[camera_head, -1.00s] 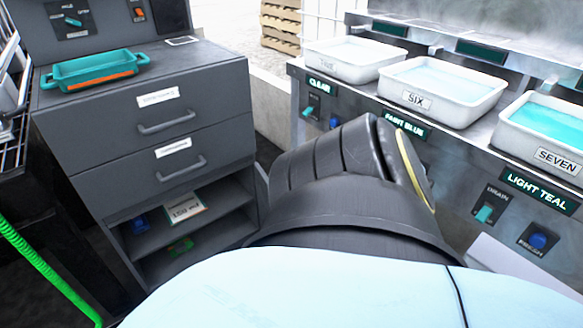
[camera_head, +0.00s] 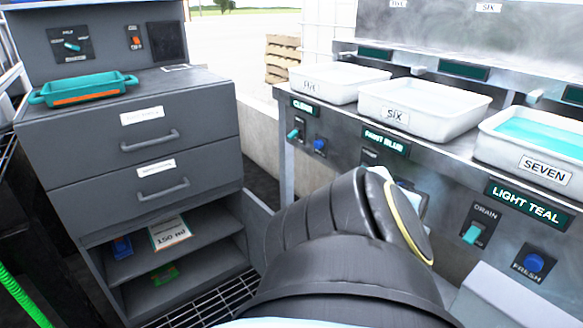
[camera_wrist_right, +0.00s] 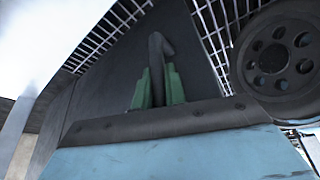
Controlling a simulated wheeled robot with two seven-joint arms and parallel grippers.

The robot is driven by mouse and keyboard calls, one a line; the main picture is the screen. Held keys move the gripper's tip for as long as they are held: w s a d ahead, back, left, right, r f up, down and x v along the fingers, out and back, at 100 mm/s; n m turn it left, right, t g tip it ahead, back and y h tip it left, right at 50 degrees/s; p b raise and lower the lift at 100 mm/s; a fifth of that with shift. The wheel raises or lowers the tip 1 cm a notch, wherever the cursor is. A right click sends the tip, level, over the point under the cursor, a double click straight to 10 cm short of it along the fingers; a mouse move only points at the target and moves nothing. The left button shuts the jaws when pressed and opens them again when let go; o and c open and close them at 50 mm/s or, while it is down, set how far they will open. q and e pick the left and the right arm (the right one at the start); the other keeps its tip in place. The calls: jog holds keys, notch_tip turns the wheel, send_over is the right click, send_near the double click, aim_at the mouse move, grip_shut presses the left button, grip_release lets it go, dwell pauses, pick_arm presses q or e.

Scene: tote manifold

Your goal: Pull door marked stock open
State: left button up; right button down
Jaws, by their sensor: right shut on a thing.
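A dark grey cabinet (camera_head: 125,150) stands at the left in the head view, with its lower shelf space uncovered. A plain grey panel (camera_head: 258,228), which looks like the swung-open door, stands out from its right side. No stock marking is readable. In the right wrist view my right gripper (camera_wrist_right: 157,78) has its green fingers closed around a dark upright handle (camera_wrist_right: 156,50) on a dark door panel (camera_wrist_right: 198,80). In the head view my own black arm link hides the right gripper and the handle. My left gripper is not in view.
Two drawers with handles (camera_head: 150,140) sit above the shelves, and a teal tray (camera_head: 85,90) is on top. A bench with white tubs (camera_head: 420,110) and switches stands close on the right. A metal grating (camera_head: 205,300) covers the floor before the cabinet.

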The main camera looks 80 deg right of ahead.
jog(key=shift+d+r, duration=0.1)
jog(key=shift+d, duration=0.2)
jog(key=c, duration=1.5)
grip_release()
jog(key=shift+a, duration=0.15)
jog(key=shift+o, duration=0.2)
jog(key=shift+s, duration=0.1)
jog(key=shift+r, duration=0.1)
